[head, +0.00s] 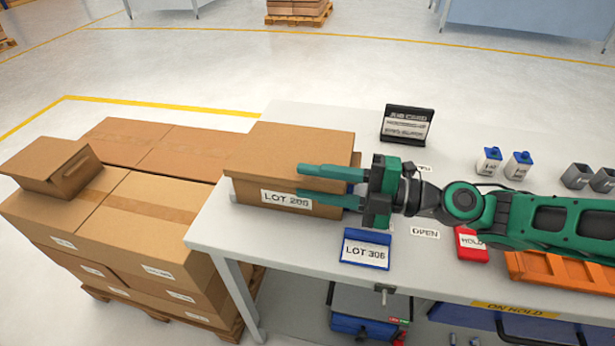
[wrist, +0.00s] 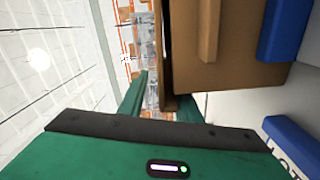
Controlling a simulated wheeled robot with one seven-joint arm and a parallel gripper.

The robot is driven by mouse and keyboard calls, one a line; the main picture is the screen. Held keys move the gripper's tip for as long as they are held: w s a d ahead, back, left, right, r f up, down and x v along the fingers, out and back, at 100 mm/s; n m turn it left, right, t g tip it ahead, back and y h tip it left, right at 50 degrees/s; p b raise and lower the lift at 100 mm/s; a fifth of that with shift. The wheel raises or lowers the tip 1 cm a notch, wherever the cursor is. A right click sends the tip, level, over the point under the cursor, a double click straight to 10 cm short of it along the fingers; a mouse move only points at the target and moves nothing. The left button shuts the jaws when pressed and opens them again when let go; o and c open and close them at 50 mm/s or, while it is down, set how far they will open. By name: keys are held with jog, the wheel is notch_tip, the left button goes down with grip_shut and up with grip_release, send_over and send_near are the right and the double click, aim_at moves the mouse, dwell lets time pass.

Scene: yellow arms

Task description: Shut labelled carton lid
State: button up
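A brown carton (head: 290,142) stands at the left end of the grey table, with a white "LOT" label (head: 280,199) on its front; the number's end is hard to read. Its lid lies over the top, and its edge (head: 255,176) overhangs the front. In the wrist view the lid edge (wrist: 167,60) shows as a thin strip with a dark gap beside the carton's wall (wrist: 225,70). My gripper (head: 329,186) is at the carton's right front, fingers apart, one at lid height and one lower before the front. Contact cannot be told.
A blue "LOT" sign (head: 365,250) stands before the carton, and a black job card (head: 407,124) behind my gripper. A red HOLD block (head: 471,243) and orange tray (head: 560,270) lie right. Stacked boxes (head: 150,205) stand left of the table.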

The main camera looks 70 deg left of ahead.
jog(key=v, duration=0.8)
jog(key=v, duration=1.1)
jog(key=shift+d+r, duration=0.2)
jog(key=shift+d, duration=0.1)
dwell(1.0)
dwell(0.6)
